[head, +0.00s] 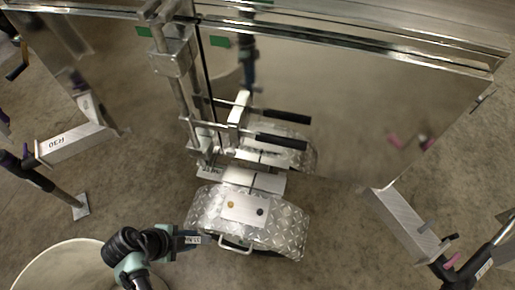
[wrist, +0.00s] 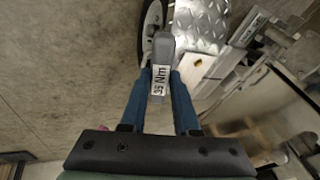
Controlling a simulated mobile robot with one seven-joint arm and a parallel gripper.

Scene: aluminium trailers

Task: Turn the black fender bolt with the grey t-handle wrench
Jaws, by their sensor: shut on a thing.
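The black fender bolt (head: 260,211) sits on a pale plate on top of the diamond-plate fender (head: 287,232), right of a gold bolt (head: 230,204). My gripper (head: 200,239) is beside the left front edge of the fender. In the wrist view its two blue fingers (wrist: 160,90) are shut on the grey t-handle wrench (wrist: 164,45), which bears a "35 Nm" label. The gold bolt also shows in the wrist view (wrist: 197,62), right of the wrench. I cannot make out the black bolt there. The wrench's lower end is hidden; it appears apart from the black bolt.
A metal post (head: 172,65) and bars with black grips (head: 281,142) stand behind the fender, before the shiny trailer wall (head: 340,100). A round pale container (head: 50,262) stands at lower left.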

